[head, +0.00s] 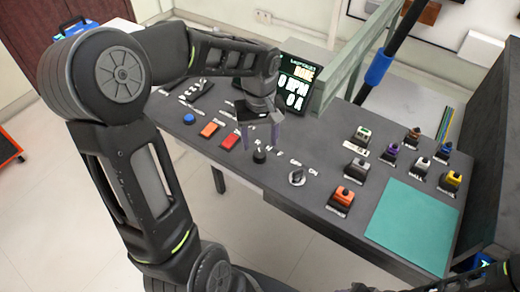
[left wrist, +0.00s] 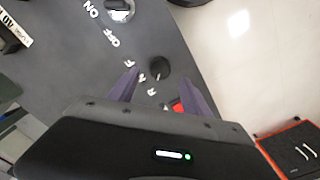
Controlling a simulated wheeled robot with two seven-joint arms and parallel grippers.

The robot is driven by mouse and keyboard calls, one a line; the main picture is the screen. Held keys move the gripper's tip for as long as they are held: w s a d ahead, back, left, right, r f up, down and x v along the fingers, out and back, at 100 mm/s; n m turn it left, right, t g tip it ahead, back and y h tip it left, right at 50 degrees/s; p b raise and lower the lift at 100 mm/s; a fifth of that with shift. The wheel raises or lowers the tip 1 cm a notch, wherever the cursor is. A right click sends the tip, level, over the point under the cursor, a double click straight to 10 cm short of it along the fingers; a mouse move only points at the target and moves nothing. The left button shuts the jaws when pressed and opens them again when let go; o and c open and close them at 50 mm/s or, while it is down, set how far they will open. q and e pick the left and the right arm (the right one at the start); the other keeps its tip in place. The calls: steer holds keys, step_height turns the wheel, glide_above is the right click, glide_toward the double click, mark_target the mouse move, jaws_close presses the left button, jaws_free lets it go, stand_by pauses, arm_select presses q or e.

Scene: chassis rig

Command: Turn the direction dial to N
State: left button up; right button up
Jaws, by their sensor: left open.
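The direction dial (head: 260,157) is a small round black knob on the dark console, with white letters R, N and F beside it. In the left wrist view the dial (left wrist: 160,67) shows at the fingertips, with the letters to its left. I cannot tell for sure which letter its mark points at. My left gripper (head: 261,146) is just above the dial, pointing down. Its two purple fingers (left wrist: 158,77) are open and apart, one on each side of the dial in the picture; no contact is visible. My right gripper is not in view.
A silver ON/OFF knob (head: 297,178) sits right of the dial. Red (head: 229,142), orange (head: 209,130) and blue (head: 188,119) buttons lie to the left. A lit screen (head: 295,85) stands behind. Several coloured blocks and a teal mat (head: 413,225) occupy the right side.

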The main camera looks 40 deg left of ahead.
mark_target(260, 154)
arm_select(q)
step_height(260, 154, down, 5)
steer(key=shift+f, duration=0.1)
stand_by(0.3)
jaws_close()
stand_by(0.5)
